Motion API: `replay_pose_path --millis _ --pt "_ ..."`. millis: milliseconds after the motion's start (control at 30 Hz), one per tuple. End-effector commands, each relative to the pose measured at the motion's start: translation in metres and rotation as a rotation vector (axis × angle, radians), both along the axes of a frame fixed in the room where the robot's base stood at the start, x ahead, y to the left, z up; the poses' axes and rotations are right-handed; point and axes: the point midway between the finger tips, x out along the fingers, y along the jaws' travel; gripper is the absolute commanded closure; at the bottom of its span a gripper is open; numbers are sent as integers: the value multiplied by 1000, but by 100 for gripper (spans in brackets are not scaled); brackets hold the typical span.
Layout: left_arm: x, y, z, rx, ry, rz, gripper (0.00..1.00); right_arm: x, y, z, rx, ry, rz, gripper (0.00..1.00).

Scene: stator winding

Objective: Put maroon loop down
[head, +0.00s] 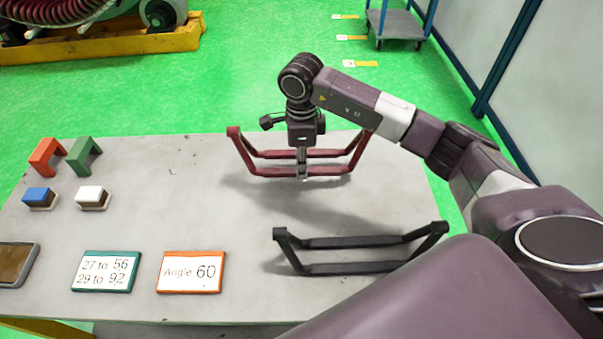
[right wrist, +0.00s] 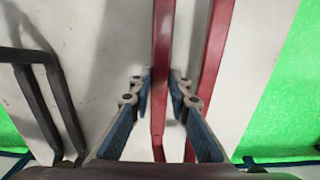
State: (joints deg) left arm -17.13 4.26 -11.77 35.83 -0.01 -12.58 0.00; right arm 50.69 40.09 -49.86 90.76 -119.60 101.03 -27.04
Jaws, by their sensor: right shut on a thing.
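The maroon loop (head: 270,171) is a long frame with two parallel bars and raised ends, at the far edge of the grey table (head: 170,210). My right gripper (head: 302,172) is shut on its near bar around the middle, pointing down. In the right wrist view the loop's bar (right wrist: 161,60) runs between the two fingertips (right wrist: 160,90), with the second bar just to the right. The loop seems level and low over the table; I cannot tell whether it touches. My left gripper is not in view.
A black loop (head: 350,242) lies nearer on the table; it also shows in the right wrist view (right wrist: 40,85). Orange (head: 43,158) and green (head: 82,157) brackets, blue (head: 38,196) and white (head: 91,195) blocks and two signs (head: 190,272) sit left. The table's middle is clear.

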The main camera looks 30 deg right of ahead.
Motion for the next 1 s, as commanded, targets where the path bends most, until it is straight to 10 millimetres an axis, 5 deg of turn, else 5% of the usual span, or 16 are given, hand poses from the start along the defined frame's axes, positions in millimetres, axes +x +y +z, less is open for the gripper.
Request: replay_pose_path --millis 267,667,700,800,1000 --pt "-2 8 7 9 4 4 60 0 1 -36 1 0 0 100" --pt "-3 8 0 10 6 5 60 0 0 -44 0 -1 0 100" --pt "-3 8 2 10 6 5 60 0 0 -42 -1 0 0 79" --pt "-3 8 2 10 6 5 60 -1 0 -42 0 1 0 68" --pt "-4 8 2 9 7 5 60 -1 0 -42 0 1 0 66"
